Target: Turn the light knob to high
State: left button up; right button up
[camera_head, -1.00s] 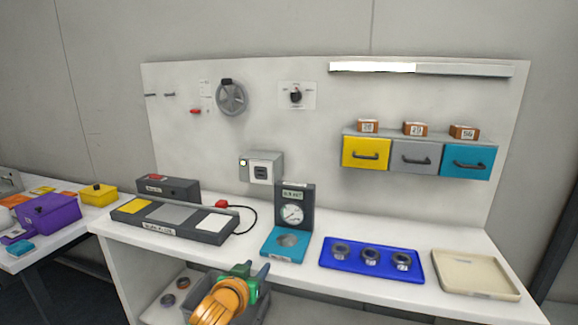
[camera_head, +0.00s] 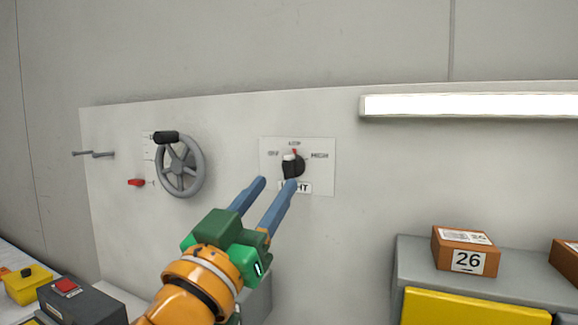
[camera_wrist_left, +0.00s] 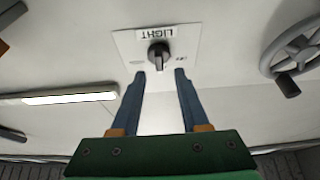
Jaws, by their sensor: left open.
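The dark light knob (camera_head: 293,165) sits on a white plate (camera_head: 325,180) on the back panel. The plate has a left label, a top label and HIGH at right; a small red mark at the knob's top points roughly to the top label. My left gripper (camera_head: 275,184) is raised in front of the panel, open and empty, its blue fingers pointing at the plate. In the left wrist view the knob (camera_wrist_left: 159,55) lies just beyond and between the fingertips (camera_wrist_left: 160,74); contact is not visible. My right gripper is not in view.
A numbered box (camera_head: 465,251) stands on the shelf at right.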

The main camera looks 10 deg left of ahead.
aim_at(287, 165)
pick_arm(q)
jog(key=shift+w+d+r+p, duration=0.15)
jog(key=shift+w+r+p, duration=0.3)
jog(key=shift+r, duration=0.2)
jog(key=shift+w+d+r+p, duration=0.1)
jog(key=shift+w+r+p, duration=0.3)
jog(key=shift+r, duration=0.2)
jog(key=shift+w+d, duration=0.2)
jog(key=shift+w, duration=0.85)
jog(key=shift+w+f, duration=0.1)
jog(key=shift+w, duration=0.15)
jog(key=shift+s, duration=0.1)
jog(key=shift+c, duration=0.6)
grip_shut()
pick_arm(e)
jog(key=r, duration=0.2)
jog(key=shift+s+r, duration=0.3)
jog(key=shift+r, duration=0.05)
